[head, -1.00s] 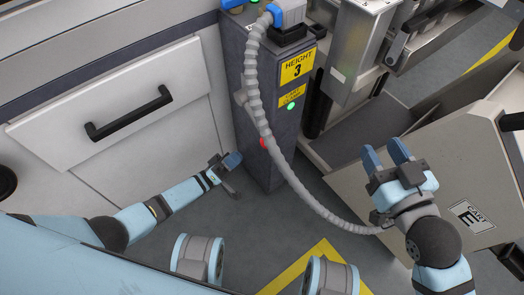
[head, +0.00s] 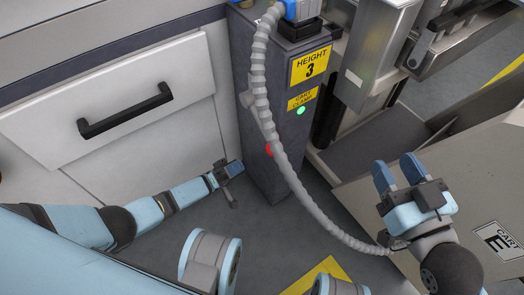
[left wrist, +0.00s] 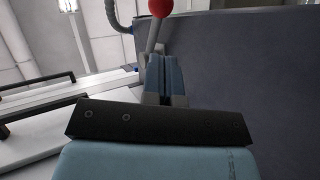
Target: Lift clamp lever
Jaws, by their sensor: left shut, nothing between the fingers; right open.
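The clamp lever shows as a red ball knob (head: 269,149) on the side of the dark post, partly behind the grey hose in the head view. In the left wrist view the red knob (left wrist: 161,7) tops a grey rod (left wrist: 154,36), upright just beyond my fingers. My left gripper (head: 235,168) is shut and empty, low beside the post, left of and below the knob. Its closed blue fingers (left wrist: 167,75) point toward the lever's base; I cannot tell whether they touch it. My right gripper (head: 397,174) is open and empty near the cart at right.
The dark post (head: 282,95) carries a "HEIGHT 3" sign and a lit green lamp (head: 301,111). The ribbed hose (head: 300,192) hangs from its top toward my right arm. A white drawer cabinet (head: 50,125) stands left. Cart E (head: 465,210) stands right.

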